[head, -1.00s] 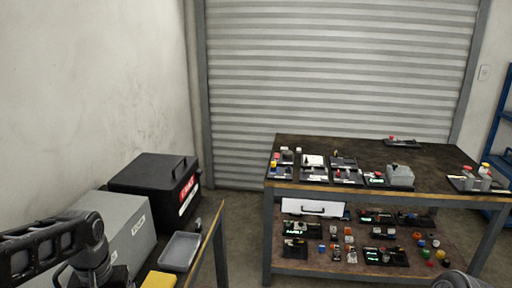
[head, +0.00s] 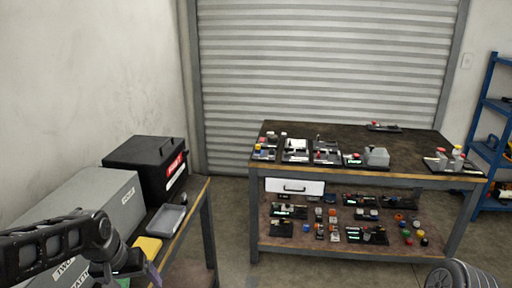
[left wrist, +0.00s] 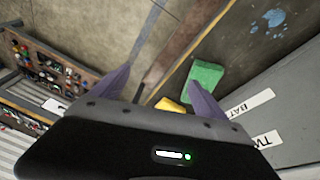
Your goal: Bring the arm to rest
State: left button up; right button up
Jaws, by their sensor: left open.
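My left arm comes in at the lower left of the head view. Its gripper (head: 146,275) is at the bottom edge there, mostly cut off, with a purple finger showing beside the near bench (head: 190,222). In the left wrist view the two purple fingers of the left gripper (left wrist: 162,92) stand wide apart with nothing held between them.
The near bench holds grey boxes (head: 98,198), a black case (head: 147,168), a grey tray (head: 167,219) and a yellow block (head: 147,247). A green block (left wrist: 204,78) shows in the left wrist view. A parts table (head: 350,178) and blue shelves (head: 490,145) stand beyond open floor.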

pick_arm(q)
jog(key=d+f+t+h, duration=0.2)
jog(key=d+f, duration=1.2)
jog(key=f, duration=0.4)
jog(key=s+d+f+g, duration=0.1)
jog(key=s+d+f, duration=0.2)
jog(key=s, duration=0.3)
jog(key=s+d+f+g+h, duration=0.1)
jog(key=s+d+f+g, duration=0.1)
jog(key=s+d+f, duration=0.2)
jog(key=s+d+f+m+g, duration=0.1)
jog(key=s+d+f, duration=0.3)
jog(key=s+f, duration=0.3)
jog(key=s, duration=0.3)
jog(key=shift+d+f+g+h, duration=0.2)
jog(key=shift+g+h, duration=0.1)
jog(key=shift+h, duration=0.1)
